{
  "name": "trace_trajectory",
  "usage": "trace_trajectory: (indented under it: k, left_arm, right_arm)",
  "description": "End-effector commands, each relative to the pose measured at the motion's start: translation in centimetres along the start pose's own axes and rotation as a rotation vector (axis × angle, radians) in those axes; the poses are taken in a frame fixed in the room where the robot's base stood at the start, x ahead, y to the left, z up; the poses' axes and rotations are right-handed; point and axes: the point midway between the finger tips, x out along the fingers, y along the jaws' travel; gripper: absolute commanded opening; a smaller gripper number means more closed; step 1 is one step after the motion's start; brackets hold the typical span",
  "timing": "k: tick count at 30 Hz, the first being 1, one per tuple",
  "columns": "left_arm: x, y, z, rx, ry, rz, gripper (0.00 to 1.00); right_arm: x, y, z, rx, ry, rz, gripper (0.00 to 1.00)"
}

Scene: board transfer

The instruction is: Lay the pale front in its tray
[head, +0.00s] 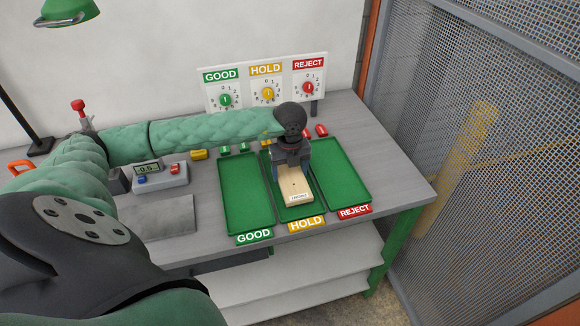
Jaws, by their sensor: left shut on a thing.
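The pale front (297,187) is a light wooden board with a small white label at its near end. My left gripper (291,166) is shut on its far end. The board is over the middle green tray (293,213), the one with the yellow HOLD sign. I cannot tell whether the board touches the tray floor. The GOOD tray (248,206) is to the left and the REJECT tray (342,176) to the right; both look empty. The gripper and wrist hide the far part of the HOLD tray. My right gripper is not in view.
A panel (241,82) with three dials stands behind the trays. A meter box (160,177) and a grey plate (157,219) lie to the left on the grey bench (398,178). A mesh screen (490,140) stands to the right. A green lamp (66,12) hangs at upper left.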

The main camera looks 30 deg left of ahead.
Motion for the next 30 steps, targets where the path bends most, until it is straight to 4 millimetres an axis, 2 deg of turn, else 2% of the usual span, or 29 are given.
trace_trajectory:
  k: [11, 30]
  left_arm:
    - [0.78, -0.01, -0.01, 0.001, -0.001, -0.001, 0.39]
    - [1.12, -0.01, -0.01, 0.001, 0.000, -0.001, 0.39]
  right_arm:
    - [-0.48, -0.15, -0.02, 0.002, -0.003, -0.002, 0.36]
    - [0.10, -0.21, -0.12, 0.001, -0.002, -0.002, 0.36]
